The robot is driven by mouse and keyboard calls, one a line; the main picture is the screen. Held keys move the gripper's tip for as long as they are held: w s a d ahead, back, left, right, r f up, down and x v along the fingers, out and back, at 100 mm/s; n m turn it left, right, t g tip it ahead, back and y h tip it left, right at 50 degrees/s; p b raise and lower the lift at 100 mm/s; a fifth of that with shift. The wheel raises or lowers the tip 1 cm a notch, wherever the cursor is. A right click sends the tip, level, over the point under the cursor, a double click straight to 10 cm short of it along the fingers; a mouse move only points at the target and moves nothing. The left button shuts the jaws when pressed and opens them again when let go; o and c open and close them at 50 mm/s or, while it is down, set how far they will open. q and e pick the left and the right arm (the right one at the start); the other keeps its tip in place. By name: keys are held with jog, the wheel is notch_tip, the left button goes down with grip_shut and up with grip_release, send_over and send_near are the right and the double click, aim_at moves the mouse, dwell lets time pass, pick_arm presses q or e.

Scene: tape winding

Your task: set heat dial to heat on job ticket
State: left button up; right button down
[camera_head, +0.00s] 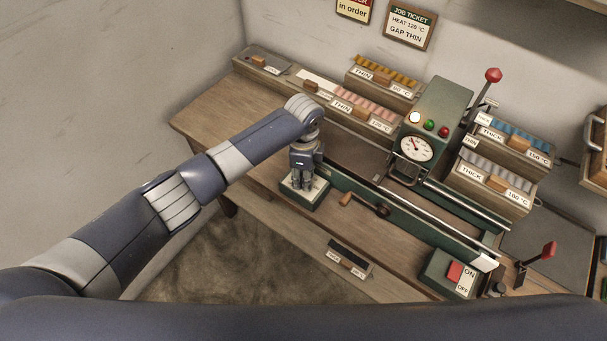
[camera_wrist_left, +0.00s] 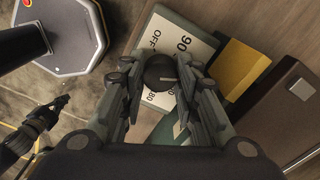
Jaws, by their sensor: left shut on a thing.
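The job ticket (camera_head: 409,24) on the wall reads HEAT 120 °C and GAP THIN. The heat dial is a dark round knob (camera_wrist_left: 160,72) on a white scale plate (camera_wrist_left: 190,45) in the left wrist view. OFF and 90 are legible there; other marks are partly covered. A light pointer line shows on the knob, but its exact reading is unclear. My left gripper (camera_wrist_left: 160,88) is shut on the knob, one finger each side. In the head view, my left gripper (camera_head: 303,178) points down over the green dial box (camera_head: 304,196) and hides the knob.
The green machine with a round gauge (camera_head: 416,148) stands right of the dial box. A crank handle (camera_head: 345,199) lies just right of my gripper. The ON/OFF switch (camera_head: 455,271) is front right. Several tape bins (camera_head: 372,103) line the back. A dark jointed part shows at the wrist view's left edge.

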pick_arm(q)
jog(key=o, duration=1.1)
jog(key=shift+n, duration=0.3)
